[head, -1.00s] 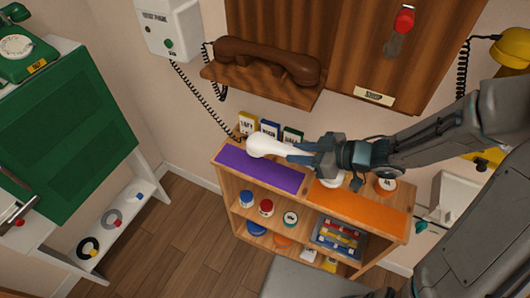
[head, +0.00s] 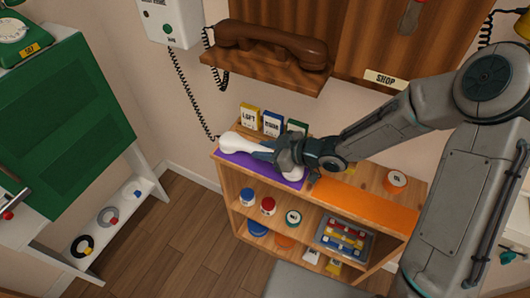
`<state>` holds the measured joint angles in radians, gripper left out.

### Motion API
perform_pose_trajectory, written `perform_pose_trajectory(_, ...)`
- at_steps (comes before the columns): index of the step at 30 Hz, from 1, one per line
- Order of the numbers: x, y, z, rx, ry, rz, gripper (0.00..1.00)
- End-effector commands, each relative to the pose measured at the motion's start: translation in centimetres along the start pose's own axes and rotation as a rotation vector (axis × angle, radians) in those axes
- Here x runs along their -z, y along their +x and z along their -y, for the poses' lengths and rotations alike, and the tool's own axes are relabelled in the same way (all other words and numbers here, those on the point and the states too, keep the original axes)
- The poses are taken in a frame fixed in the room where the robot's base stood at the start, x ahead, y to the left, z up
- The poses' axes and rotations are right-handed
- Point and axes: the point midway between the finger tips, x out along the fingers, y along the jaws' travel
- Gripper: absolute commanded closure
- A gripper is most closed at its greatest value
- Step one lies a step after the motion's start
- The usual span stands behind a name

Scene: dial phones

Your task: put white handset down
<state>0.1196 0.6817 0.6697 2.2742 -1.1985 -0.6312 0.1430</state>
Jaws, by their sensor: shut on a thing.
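The white handset (head: 242,143) is at the purple mat (head: 236,160) on top of the wooden shelf unit. It lies level along the mat, and its left end is over the mat's far left part. My gripper (head: 270,151) is shut on its middle and hides part of it. A white end of it shows at the right, just past my gripper. I cannot tell whether it rests on the mat or hangs just above. The white wall phone (head: 170,20) is at the upper left, its black cord (head: 187,95) running down toward the handset.
An orange mat (head: 365,210) lies right of the purple one, with an orange-and-white round thing (head: 396,181) behind it. Small labelled boxes (head: 272,123) stand behind the handset. A brown handset (head: 270,43) lies on a wall ledge above.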

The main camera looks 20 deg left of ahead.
Motion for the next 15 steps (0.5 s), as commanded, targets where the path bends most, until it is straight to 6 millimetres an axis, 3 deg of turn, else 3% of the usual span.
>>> perform_pose_trajectory(12, -0.62, 0.33, 0.0, 0.0, -0.001, -0.001, 1.0)
perform_pose_trajectory(13, -0.59, 0.29, 0.0, 0.0, 0.0, -0.001, 0.66)
perform_pose_trajectory(15, -0.54, 0.27, 0.0, 0.0, -0.001, 0.0, 0.49)
